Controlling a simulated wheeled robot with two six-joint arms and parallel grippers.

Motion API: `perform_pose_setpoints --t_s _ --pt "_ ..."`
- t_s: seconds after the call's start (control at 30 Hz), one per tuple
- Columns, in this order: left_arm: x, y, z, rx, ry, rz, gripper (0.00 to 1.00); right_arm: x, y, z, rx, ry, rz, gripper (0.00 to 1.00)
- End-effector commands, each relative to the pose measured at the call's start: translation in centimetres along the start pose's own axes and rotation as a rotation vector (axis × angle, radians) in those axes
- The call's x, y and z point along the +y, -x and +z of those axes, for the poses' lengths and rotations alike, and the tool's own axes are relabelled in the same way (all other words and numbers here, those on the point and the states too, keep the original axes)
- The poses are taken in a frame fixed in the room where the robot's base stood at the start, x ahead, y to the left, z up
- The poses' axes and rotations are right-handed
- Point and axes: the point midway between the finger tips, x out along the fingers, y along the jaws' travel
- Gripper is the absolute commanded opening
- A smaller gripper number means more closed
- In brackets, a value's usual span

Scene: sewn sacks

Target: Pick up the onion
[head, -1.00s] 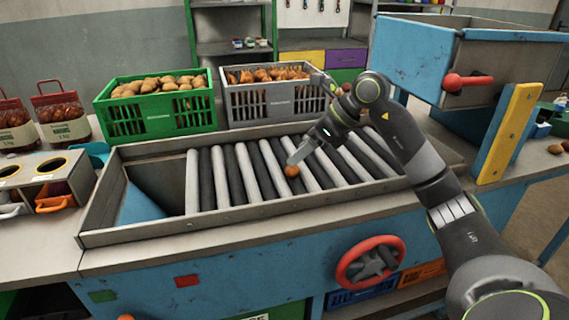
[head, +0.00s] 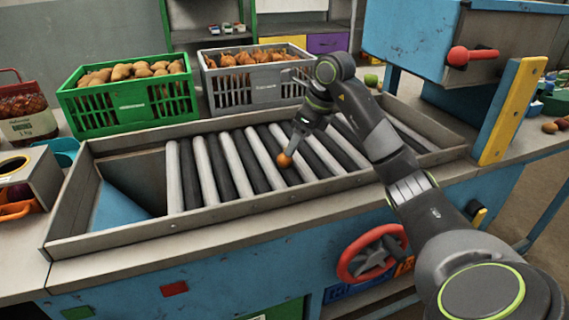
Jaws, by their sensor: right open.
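A single orange-brown onion (head: 284,160) lies on the roller bed (head: 215,170), right of its middle. My right gripper (head: 289,148) points down right above the onion, with its fingertips at or just over the onion's top. The fingers are open, small and partly hidden by the wrist, so I cannot tell whether they touch the onion. My left gripper is not in view.
A green crate of potatoes (head: 128,108) and a grey crate of onions (head: 255,88) stand behind the rollers. A metal rim (head: 150,240) surrounds the bed. A blue hopper with a red handle (head: 470,57) and a yellow post (head: 512,110) stand at the right.

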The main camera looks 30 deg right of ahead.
Motion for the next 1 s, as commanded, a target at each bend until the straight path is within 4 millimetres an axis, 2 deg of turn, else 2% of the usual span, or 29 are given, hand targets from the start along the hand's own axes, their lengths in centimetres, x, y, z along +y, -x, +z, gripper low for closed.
perform_pose_setpoints --t_s 0.27,0.53,0.83,1.0 --pt "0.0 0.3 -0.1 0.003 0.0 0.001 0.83 0.0 -2.2 0.1 0.0 -0.001 0.002 0.64" --pt "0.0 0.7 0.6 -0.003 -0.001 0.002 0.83 -0.1 -6.1 0.2 -0.001 -0.001 0.003 0.64" --pt "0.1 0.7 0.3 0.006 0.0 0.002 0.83 -0.2 -6.7 0.2 -0.001 0.0 0.0 0.64" --pt "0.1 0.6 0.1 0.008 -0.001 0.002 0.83 -0.2 -6.7 0.2 -0.001 0.0 0.0 0.43"
